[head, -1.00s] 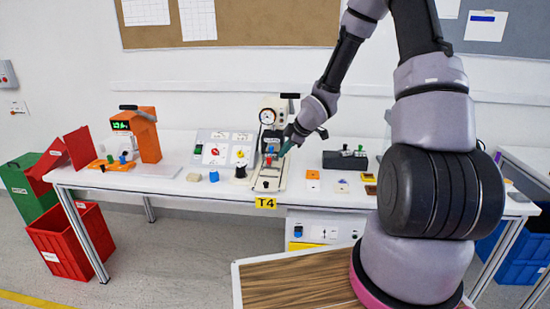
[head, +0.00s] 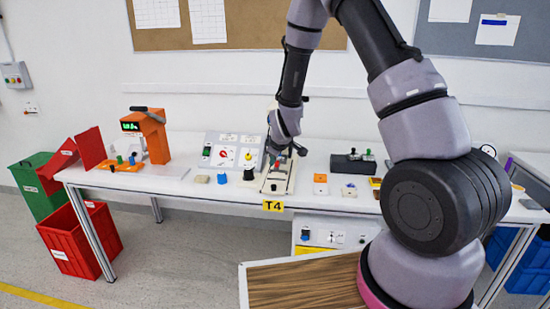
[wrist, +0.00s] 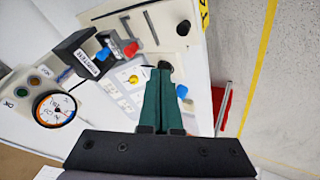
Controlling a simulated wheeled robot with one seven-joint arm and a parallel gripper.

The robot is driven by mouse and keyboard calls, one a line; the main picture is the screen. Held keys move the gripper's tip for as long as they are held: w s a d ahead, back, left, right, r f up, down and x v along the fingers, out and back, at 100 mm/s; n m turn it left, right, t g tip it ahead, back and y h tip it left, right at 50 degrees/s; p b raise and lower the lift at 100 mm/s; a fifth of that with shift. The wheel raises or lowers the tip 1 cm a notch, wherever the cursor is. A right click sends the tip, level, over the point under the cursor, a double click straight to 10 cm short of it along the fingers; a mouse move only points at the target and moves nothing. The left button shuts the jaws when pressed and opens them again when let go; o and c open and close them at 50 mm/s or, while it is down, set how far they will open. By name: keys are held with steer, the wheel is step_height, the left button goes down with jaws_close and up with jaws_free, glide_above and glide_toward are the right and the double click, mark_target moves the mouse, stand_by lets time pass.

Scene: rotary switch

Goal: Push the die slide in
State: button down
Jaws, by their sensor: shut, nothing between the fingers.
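The beige press (head: 279,183) stands on the table, partly hidden behind my arm in the head view. In the wrist view its long beige base plate (wrist: 118,20) runs across the top, with a dark slot and a black round knob (wrist: 183,28) at its end. A dark labelled block (wrist: 82,57) with blue and red parts (wrist: 131,49) sits beside that plate. I cannot tell for certain which part is the die slide. My gripper (wrist: 163,70) has its green fingers together and empty. It is beside the press, apart from the plate in the wrist view.
A black knob-like post (head: 249,175) stands just left of the press; a blue piece (head: 222,178) lies farther left. A panel with coloured controls (head: 228,153) is behind. The orange machine (head: 154,137) is far left. Small orange and white pieces (head: 320,183) lie right.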

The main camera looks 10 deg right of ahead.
steer(key=x, duration=0.6)
steer(key=w+d, duration=0.2)
steer(key=w, duration=0.1)
steer(key=shift+w+d, duration=0.1)
steer(key=shift+w, duration=0.1)
steer(key=shift+w, duration=0.1)
steer(key=w, duration=0.2)
steer(key=w+d, duration=0.1)
steer(key=w, duration=0.1)
steer(key=shift+d, duration=0.25)
steer(key=shift+a, duration=0.1)
